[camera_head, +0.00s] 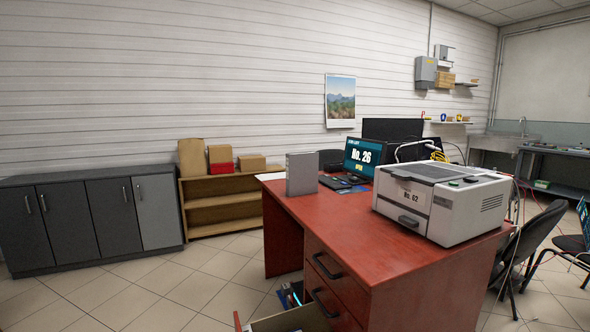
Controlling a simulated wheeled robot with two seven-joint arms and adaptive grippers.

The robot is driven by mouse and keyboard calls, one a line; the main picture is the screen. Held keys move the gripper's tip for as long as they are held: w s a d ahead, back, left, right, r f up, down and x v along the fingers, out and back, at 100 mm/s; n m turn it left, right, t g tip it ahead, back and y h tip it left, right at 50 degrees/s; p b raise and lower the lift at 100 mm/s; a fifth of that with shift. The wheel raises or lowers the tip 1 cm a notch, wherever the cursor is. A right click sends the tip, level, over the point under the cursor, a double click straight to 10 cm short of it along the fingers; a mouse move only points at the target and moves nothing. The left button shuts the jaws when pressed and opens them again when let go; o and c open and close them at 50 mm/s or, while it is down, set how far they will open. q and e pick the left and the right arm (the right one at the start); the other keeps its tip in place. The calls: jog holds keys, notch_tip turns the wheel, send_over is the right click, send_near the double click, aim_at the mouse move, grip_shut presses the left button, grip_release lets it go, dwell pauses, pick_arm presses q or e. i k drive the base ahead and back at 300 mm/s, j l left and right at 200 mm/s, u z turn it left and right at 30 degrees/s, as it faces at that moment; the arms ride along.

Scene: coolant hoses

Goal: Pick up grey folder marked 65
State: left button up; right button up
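A grey folder (301,174) stands upright near the left end of the red desk (400,258). No number can be read on the side of it that shows. It stands left of an open laptop whose screen (363,157) reads "No. 26". Neither of my grippers shows in the head view.
An open lower drawer (292,319) juts out at the desk's front left. Dark cabinets (85,218) and a wooden shelf (226,205) line the wall. Chairs (530,245) stand at right. The tiled floor at left is clear.

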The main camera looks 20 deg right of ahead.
aim_at(301, 168)
jog(key=j+z, duration=0.3)
jog(key=j, duration=0.25)
jog(key=j+z, duration=0.25)
jog(key=j, duration=0.35)
jog(key=i+j+z, duration=0.15)
jog(key=j+z, duration=0.2)
jog(key=j, duration=0.25)
jog(key=j+z, duration=0.3)
jog(key=j, duration=0.35)
jog(key=i, duration=0.05)
